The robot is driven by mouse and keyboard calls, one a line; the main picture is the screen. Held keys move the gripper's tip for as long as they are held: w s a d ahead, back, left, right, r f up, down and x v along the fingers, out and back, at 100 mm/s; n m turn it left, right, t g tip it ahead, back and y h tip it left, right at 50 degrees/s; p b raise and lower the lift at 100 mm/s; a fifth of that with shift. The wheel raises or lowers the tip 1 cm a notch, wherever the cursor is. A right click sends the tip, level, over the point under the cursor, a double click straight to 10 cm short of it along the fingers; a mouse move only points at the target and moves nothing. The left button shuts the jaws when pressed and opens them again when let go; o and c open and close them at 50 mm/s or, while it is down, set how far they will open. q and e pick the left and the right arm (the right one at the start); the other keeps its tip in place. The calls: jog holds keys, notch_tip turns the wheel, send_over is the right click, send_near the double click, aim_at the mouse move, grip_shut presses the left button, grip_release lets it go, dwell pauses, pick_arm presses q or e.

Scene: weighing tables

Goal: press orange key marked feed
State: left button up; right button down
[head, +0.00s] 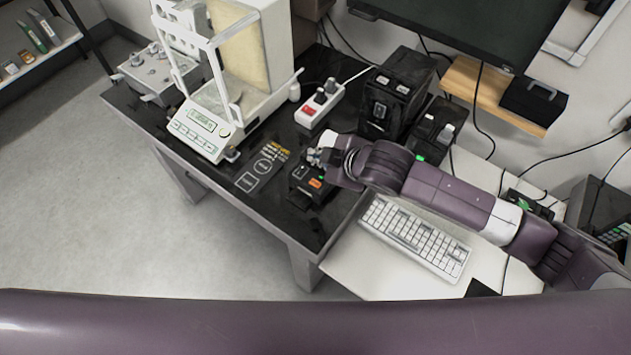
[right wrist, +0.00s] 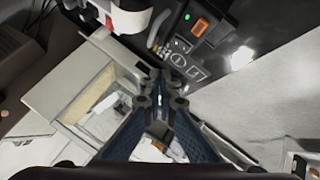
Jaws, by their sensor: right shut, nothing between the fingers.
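The orange key (head: 316,183) sits on top of a small black box (head: 306,192) near the front edge of the dark table; its lettering is too small to read. In the right wrist view the orange key (right wrist: 200,27) shows near the top. My right gripper (head: 314,157) is shut and empty, just behind and above the box in the head view, apart from the key. Its closed fingers (right wrist: 173,88) also show in the right wrist view, with the key beyond them, above in the picture. My left gripper is not in view.
A balance (head: 205,124) with a glass chamber stands left of the box. A white power strip (head: 318,107) with a red switch lies behind. A keyboard (head: 415,237) is on the white table to the right. The dark table has printed outlines beside the box.

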jog(key=b, duration=0.7)
send_over(317, 185)
notch_tip(317, 185, down, 7)
jog(key=shift+r, duration=0.2)
jog(key=shift+f+b, duration=0.55)
jog(key=shift+f, duration=0.5)
jog(key=shift+f, duration=0.4)
jog(key=shift+f, duration=0.4)
dwell(0.7)
jog(key=shift+r+p, duration=0.85)
jog(key=shift+p, duration=0.25)
